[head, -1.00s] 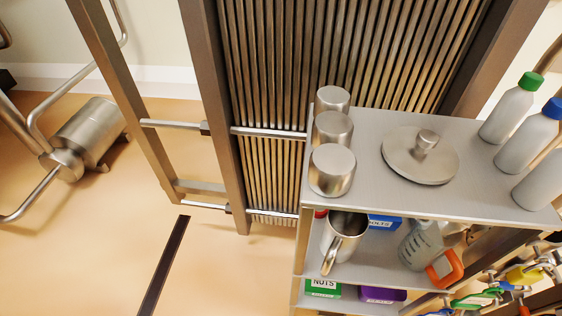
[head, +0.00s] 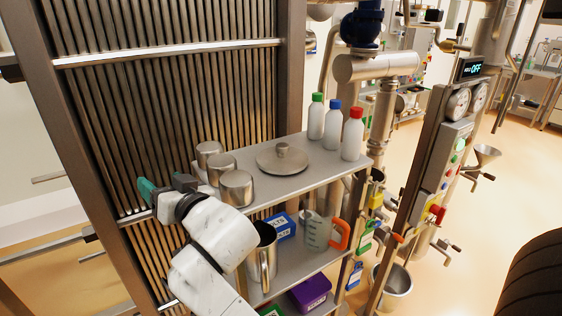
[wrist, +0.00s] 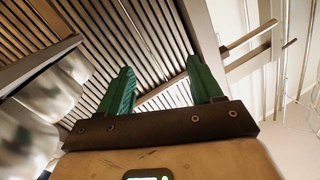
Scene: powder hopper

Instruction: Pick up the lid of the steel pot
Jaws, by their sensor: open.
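The steel lid (head: 282,159) is a round flat disc with a small knob on top. It lies on the top shelf (head: 318,165) in the head view, between the steel canisters and the bottles. No pot is seen under it. My gripper (head: 146,190) is at the left end of that shelf, left of the canisters and well apart from the lid. In the wrist view its two green fingers (wrist: 156,88) are spread apart with nothing between them. The lid does not show in the wrist view.
Three steel canisters (head: 236,188) stand between my gripper and the lid. Bottles with green, blue and red caps (head: 352,136) stand right of the lid. A steel jug (head: 262,258) and a measuring jug (head: 316,232) are on the shelf below. A slatted panel (head: 170,90) rises behind.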

